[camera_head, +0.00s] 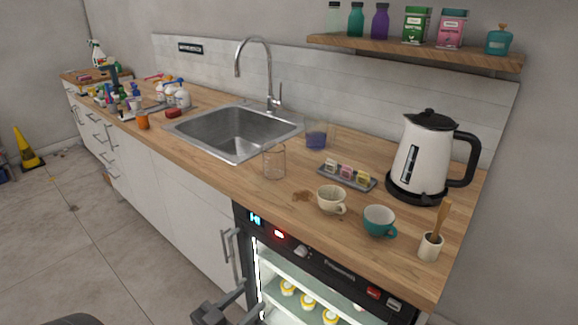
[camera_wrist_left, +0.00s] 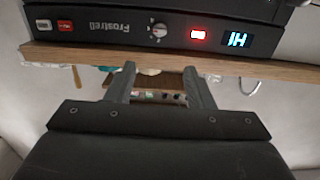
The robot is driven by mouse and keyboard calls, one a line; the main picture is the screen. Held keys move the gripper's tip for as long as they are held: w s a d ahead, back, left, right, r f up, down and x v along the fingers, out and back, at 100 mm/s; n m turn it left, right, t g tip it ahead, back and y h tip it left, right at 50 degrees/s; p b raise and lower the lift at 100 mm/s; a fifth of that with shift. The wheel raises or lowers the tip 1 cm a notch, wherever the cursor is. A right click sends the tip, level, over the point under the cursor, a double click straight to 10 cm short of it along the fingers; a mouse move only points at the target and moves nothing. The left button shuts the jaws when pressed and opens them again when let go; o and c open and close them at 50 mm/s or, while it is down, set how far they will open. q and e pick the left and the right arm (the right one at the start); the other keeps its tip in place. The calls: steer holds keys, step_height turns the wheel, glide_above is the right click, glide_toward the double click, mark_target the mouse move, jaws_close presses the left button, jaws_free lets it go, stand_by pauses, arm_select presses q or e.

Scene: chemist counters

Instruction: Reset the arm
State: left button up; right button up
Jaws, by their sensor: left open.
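My left gripper (camera_head: 243,305) is low at the bottom edge of the head view, in front of the counter and near the open front of the lit cooler (camera_head: 335,270). In the left wrist view my left gripper (camera_wrist_left: 163,78) has its two fingers apart with nothing held between them. The cooler's dark control panel (camera_wrist_left: 140,28), with its knob and lit display, spans the top of that view beyond the fingers. My right gripper is in neither view.
The wooden counter (camera_head: 225,175) holds a sink (camera_head: 235,130), a glass beaker (camera_head: 274,162), a cream cup (camera_head: 332,199), a teal cup (camera_head: 379,221) and a kettle (camera_head: 422,160). Jars with yellow labels (camera_head: 308,301) stand inside the cooler. The floor (camera_head: 120,240) at left is largely clear.

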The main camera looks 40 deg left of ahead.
arm_select(q)
steer(key=s+a+f+n+g+y+p, duration=0.1)
steer(key=s+a+f+g, duration=0.1)
steer(key=f, duration=0.7)
steer(key=s+a+f+g+y, duration=0.1)
steer(key=s+f+g, duration=0.15)
steer(key=f, duration=0.55)
steer(key=s+a+f+n+g+y+p, duration=0.1)
steer(key=s+a+f+g, duration=0.15)
steer(key=f, duration=0.65)
steer(key=s+d+f+g, duration=0.4)
steer(key=s+f+g, duration=0.1)
steer(key=s+f, duration=0.4)
steer(key=s+d+f+g+p, duration=0.1)
steer(key=s+d+f+g, duration=0.3)
steer(key=s+f, duration=0.5)
steer(key=s+d, duration=0.1)
steer(key=s, duration=0.1)
steer(key=shift+s+d+m+g+h, duration=0.15)
steer(key=shift+s+m+g+h, duration=0.15)
steer(key=shift+s+g+h, duration=0.1)
